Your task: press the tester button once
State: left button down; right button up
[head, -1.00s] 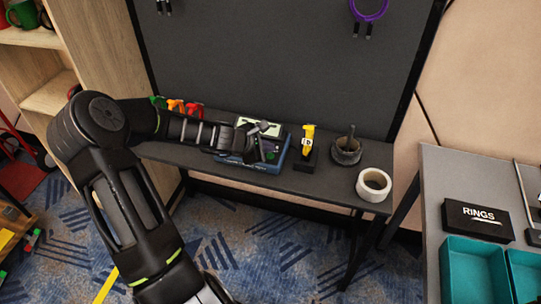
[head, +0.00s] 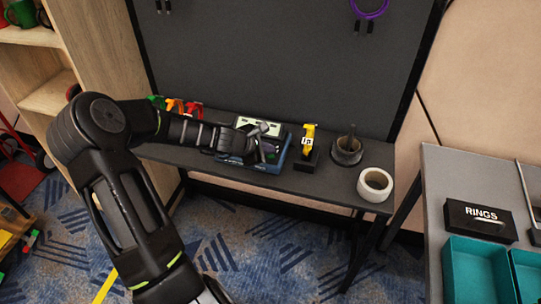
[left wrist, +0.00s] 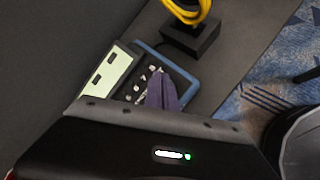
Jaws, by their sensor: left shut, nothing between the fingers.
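The tester is a blue-edged box (head: 280,158) with a pale display panel, on the dark shelf below the grey board. In the left wrist view the tester (left wrist: 125,72) shows its pale panel and several small light knobs. My left gripper (head: 268,145) is over the tester, shut and empty, and covers part of its face. In the left wrist view the shut fingers (left wrist: 162,92) lie over the tester's lower right part. The button is not clearly visible, and I cannot tell whether the fingertips touch it. My right gripper is out of view.
A yellow tool on a black stand (head: 308,148), a dark bowl-like holder (head: 346,151) and a white tape roll (head: 374,185) stand right of the tester. Red, orange and green items (head: 177,106) are behind my arm. A table with teal bins (head: 475,270) is at right.

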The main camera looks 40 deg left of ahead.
aim_at(268, 157)
pick_arm(q)
jog(key=shift+f+b, duration=0.3)
jog(key=shift+b, duration=0.05)
jog(key=shift+r, duration=0.1)
dwell(0.5)
jog(key=shift+r+p, duration=0.6)
jog(key=shift+r, duration=0.1)
notch_tip(268, 157, up, 5)
jog(key=p, duration=0.4)
dwell(0.9)
